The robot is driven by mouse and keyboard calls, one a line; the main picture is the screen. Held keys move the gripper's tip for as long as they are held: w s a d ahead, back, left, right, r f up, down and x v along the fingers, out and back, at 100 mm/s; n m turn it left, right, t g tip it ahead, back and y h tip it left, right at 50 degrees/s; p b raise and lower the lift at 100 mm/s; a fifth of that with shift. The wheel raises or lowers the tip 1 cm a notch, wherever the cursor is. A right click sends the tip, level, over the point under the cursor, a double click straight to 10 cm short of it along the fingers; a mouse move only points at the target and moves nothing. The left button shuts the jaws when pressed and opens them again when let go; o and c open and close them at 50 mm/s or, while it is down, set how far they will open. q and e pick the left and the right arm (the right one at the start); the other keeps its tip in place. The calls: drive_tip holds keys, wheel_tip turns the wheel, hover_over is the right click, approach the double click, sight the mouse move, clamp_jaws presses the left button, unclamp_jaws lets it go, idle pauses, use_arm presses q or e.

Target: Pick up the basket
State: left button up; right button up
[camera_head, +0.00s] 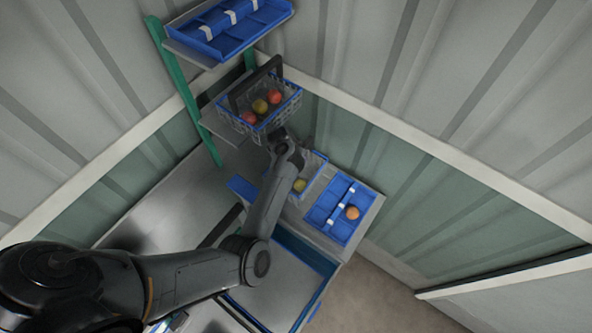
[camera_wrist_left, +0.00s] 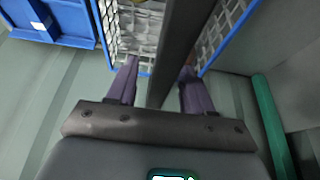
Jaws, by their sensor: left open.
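A wire basket (camera_head: 283,111) with a blue rim and a dark arched handle (camera_head: 256,82) stands on a shelf in the head view. It holds red and yellow-orange tomatoes (camera_head: 260,106). My left gripper (camera_head: 279,137) is at the basket's lower front side in the head view, and its fingers are hard to make out there. In the left wrist view my left gripper (camera_wrist_left: 160,78) is open, with a dark bar (camera_wrist_left: 178,45), seemingly a basket handle, between its two purple fingers. White mesh with blue edges (camera_wrist_left: 225,28) shows beyond. Contact cannot be told.
A blue tray (camera_head: 203,42) lies on the shelf above. A second basket (camera_head: 318,159) with a yellow fruit is partly hidden by my arm. A blue tray (camera_head: 340,232) with one orange tomato lies to its right. A green post (camera_head: 186,95) stands left of the shelves.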

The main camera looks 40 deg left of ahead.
use_arm(q)
drive_tip(key=shift+f, duration=0.25)
idle(0.5)
clamp_jaws()
drive_tip(key=shift+r, duration=0.1)
